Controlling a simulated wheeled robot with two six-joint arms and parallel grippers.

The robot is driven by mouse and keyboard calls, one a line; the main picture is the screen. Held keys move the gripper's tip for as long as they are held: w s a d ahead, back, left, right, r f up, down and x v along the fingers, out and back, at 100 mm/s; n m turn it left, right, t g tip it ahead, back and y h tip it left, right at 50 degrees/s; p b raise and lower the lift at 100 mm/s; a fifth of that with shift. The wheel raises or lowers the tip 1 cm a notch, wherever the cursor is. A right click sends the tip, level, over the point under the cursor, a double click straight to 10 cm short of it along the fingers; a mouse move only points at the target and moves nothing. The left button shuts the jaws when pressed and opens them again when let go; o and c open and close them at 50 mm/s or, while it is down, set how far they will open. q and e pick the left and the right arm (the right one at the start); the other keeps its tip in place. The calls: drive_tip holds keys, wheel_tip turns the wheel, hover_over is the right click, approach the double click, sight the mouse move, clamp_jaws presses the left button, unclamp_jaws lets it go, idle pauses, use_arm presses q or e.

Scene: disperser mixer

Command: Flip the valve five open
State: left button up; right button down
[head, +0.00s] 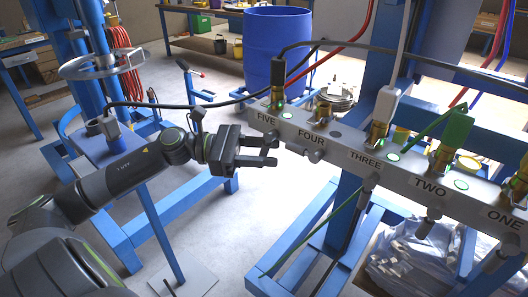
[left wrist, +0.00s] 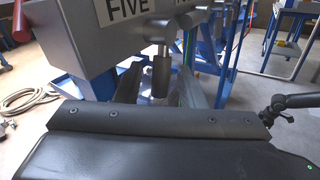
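The manifold bar (head: 402,165) carries labels FIVE, FOUR, THREE, TWO and ONE from left to right. In the left wrist view the two fingers (left wrist: 160,88) stand on either side of the knob, with gaps visible and no clear contact. My right gripper is not in view.
The valve four knob (head: 315,155) is close to the right of my left gripper. A blue frame (head: 345,215) supports the bar. A blue barrel (head: 272,50) stands behind.

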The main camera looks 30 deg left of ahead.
use_arm(q)
drive_tip(key=shift+c, duration=0.3)
clamp_jaws()
drive_tip(key=shift+f, duration=0.1)
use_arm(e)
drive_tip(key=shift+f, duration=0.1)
use_arm(q)
drive_tip(key=d+n+t+h+b, duration=0.1)
drive_tip(key=n+h, duration=0.1)
drive_tip(key=shift+s+d+t+h+b, duration=0.1)
drive_tip(key=shift+d+t+h+b, duration=0.05)
drive_tip(key=shift+t+h+b, duration=0.2)
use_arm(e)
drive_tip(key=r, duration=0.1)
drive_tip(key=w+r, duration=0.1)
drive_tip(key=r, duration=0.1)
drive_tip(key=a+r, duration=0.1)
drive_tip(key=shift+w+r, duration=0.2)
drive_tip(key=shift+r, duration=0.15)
use_arm(q)
drive_tip(key=shift+o, duration=0.3)
unclamp_jaws()
